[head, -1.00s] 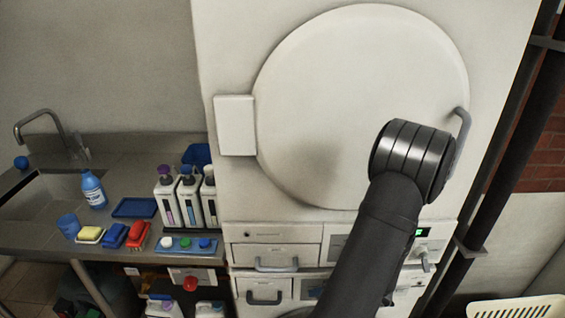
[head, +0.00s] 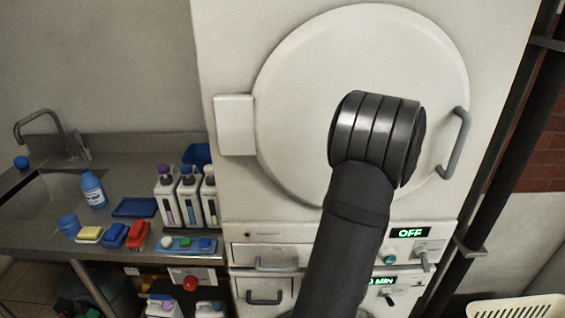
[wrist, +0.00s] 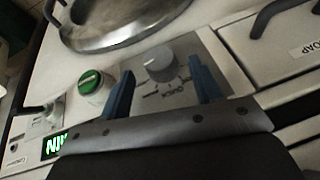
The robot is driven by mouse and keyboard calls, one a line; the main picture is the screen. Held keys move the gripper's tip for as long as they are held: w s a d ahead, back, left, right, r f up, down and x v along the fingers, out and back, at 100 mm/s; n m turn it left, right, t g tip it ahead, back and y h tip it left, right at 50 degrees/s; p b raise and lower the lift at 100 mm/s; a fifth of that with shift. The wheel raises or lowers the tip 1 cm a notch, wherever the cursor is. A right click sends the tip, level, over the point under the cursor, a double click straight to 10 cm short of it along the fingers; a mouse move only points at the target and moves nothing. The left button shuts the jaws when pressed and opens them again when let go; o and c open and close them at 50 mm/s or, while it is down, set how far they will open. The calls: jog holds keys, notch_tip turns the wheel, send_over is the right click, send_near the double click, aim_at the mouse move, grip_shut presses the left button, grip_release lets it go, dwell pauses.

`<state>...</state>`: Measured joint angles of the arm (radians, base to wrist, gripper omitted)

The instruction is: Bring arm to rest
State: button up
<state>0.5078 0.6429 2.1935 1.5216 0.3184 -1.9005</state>
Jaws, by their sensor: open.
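My arm rises in front of a large white machine (head: 222,60) in the head view; its dark elbow covers part of the round door (head: 320,60), which looks closed. My gripper is hidden in the head view. In the wrist view my gripper (wrist: 165,85) shows two blue fingers spread apart, open and empty. A grey knob (wrist: 162,62) on the control panel appears between the fingers, and a green button (wrist: 90,82) is left of them. Whether the fingers touch the panel cannot be told.
The door handle (head: 462,135) is close to the right of my elbow. A display reads OFF (head: 408,233). Drawers (head: 270,257) sit below the door. A steel counter (head: 120,240) at left carries bottles (head: 188,200), sponges and brushes. A cream basket (head: 515,307) is at lower right.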

jog(key=shift+s+d+r, duration=0.1)
jog(key=shift+s+r, duration=0.1)
jog(key=shift+r, duration=0.3)
jog(key=shift+r, duration=0.1)
jog(key=v, duration=1.2)
jog(key=shift+s+r, duration=0.2)
jog(key=shift+r, duration=0.15)
dwell(0.4)
jog(key=shift+d, duration=0.1)
dwell(1.1)
